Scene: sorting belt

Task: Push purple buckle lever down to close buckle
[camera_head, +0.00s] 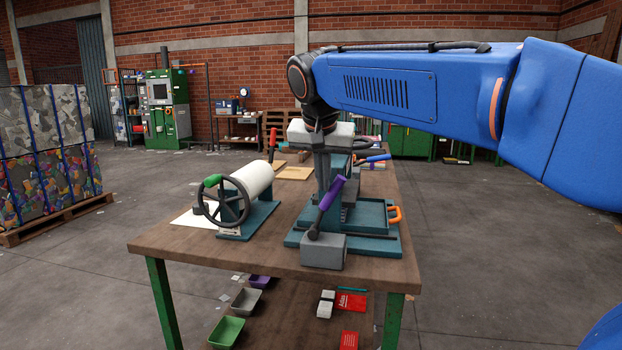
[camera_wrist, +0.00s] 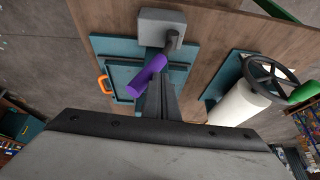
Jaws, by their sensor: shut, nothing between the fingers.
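The purple buckle lever (camera_head: 331,193) stands tilted up and to the right from a dark pivot on a grey block (camera_head: 323,251) at the table's front edge. In the wrist view the purple grip (camera_wrist: 147,76) lies diagonally, and its dark rod bends to the grey block (camera_wrist: 160,27). My gripper (camera_head: 323,172) points down just behind the lever. Its fingers (camera_wrist: 160,98) are together and empty. The grip partly covers the fingertips in the wrist view, and I cannot tell whether they touch it.
A teal fixture tray (camera_head: 375,245) with an orange handle (camera_head: 395,214) lies beneath my gripper. Left of it stands a white roller (camera_head: 250,178) with a black handwheel (camera_head: 222,202) and green knob. A red-handled lever (camera_head: 272,143) stands behind. The wooden tabletop (camera_head: 185,240) is bare at the front left.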

